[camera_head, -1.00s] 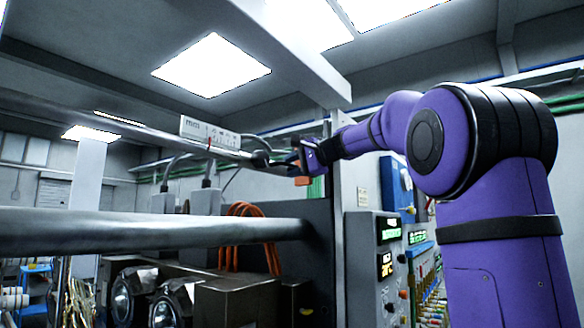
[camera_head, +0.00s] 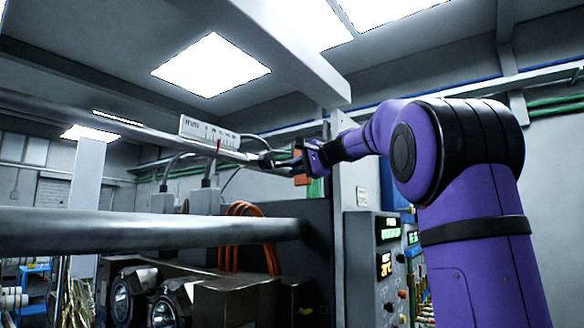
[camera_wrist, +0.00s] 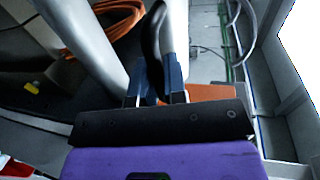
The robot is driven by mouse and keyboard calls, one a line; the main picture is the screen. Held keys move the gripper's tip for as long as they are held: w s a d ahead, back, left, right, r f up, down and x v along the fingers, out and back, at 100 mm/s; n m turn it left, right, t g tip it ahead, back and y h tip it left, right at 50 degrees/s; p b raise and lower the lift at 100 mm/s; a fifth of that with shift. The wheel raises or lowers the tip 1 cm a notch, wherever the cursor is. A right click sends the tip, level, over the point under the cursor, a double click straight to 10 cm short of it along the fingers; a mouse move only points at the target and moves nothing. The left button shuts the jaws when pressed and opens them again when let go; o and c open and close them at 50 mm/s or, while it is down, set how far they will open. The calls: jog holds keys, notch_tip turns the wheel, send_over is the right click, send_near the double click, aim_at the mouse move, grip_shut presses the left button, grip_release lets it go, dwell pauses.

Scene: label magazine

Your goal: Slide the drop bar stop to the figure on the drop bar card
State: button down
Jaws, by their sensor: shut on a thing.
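The drop bar (camera_head: 130,128) is a grey rail running across the upper left in the head view. A white scale plate (camera_head: 203,131) marked "mm" sits on it, its figures too small to read. A thin red pointer (camera_head: 218,147) stands at the scale's right part. The dark rounded stop handle (camera_head: 266,160) is at the bar's right end. My gripper (camera_head: 297,161) reaches it from the right. In the wrist view, the blue fingers of my gripper (camera_wrist: 155,85) are shut on the dark handle (camera_wrist: 153,35). I cannot make out a drop bar card figure.
A thick grey roller (camera_head: 150,230) crosses the front left. Orange cable (camera_head: 245,225) hangs below the bar.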

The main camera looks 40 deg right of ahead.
jog(key=shift+w+d, duration=0.1)
jog(key=shift+d, duration=0.25)
jog(key=c, duration=1.2)
grip_release()
jog(key=v, duration=1)
jog(key=shift+s, duration=0.4)
jog(key=shift+r, duration=0.1)
